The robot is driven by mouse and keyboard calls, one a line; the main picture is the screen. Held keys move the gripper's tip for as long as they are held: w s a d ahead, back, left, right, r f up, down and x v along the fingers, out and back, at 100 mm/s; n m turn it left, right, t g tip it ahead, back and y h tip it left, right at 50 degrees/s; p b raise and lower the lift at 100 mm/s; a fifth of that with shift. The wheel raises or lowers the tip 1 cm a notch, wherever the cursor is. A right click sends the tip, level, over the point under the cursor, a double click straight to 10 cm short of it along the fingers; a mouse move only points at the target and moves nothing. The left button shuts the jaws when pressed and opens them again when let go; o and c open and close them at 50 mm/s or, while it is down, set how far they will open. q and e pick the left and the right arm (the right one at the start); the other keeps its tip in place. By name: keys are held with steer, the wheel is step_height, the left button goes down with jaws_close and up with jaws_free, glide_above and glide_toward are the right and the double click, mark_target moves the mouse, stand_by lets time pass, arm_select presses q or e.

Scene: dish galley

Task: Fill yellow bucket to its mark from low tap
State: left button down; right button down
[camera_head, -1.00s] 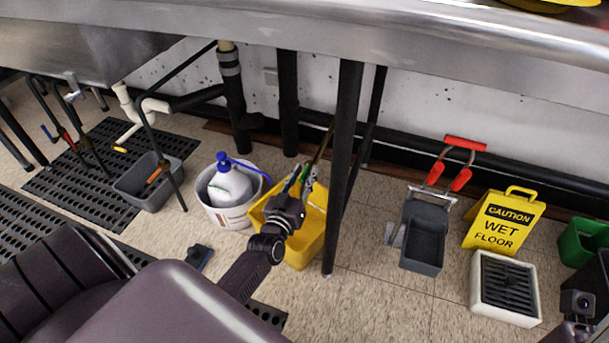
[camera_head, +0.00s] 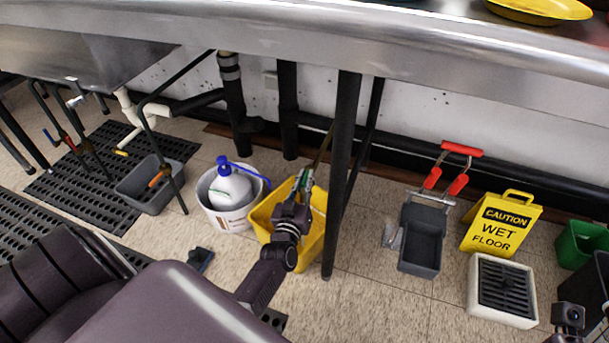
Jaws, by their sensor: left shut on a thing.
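The yellow bucket (camera_head: 262,222) stands on the floor under the steel counter, left of a dark leg. My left gripper (camera_head: 304,182) is over the bucket, its fingers closed around what looks like the thin brown stick (camera_head: 324,150) that leans there; the grasp is small and partly hidden. My wrist covers part of the bucket, and its inside and mark cannot be made out. Thin pipes with coloured levers (camera_head: 70,144) stand at the left; which is the low tap is unclear. My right gripper (camera_head: 568,318) is at the lower right edge, its fingers not clear.
A white bucket (camera_head: 229,217) with a blue-topped jug stands just left of the yellow one. A dustpan (camera_head: 422,240), a wet-floor sign (camera_head: 499,222) and a white-framed grate (camera_head: 503,290) stand right. The counter (camera_head: 400,50) hangs low above.

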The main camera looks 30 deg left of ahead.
arm_select(q)
steer(key=shift+w+d+r+n+g+y+p, duration=0.1)
steer(key=shift+w+r+n+g+y+p, duration=0.1)
steer(key=shift+n+g+y+p, duration=0.4)
steer(key=shift+d+f+n+y, duration=0.15)
steer(key=shift+n+y, duration=0.15)
steer(key=shift+y, duration=0.4)
steer(key=c, duration=2)
jaws_free()
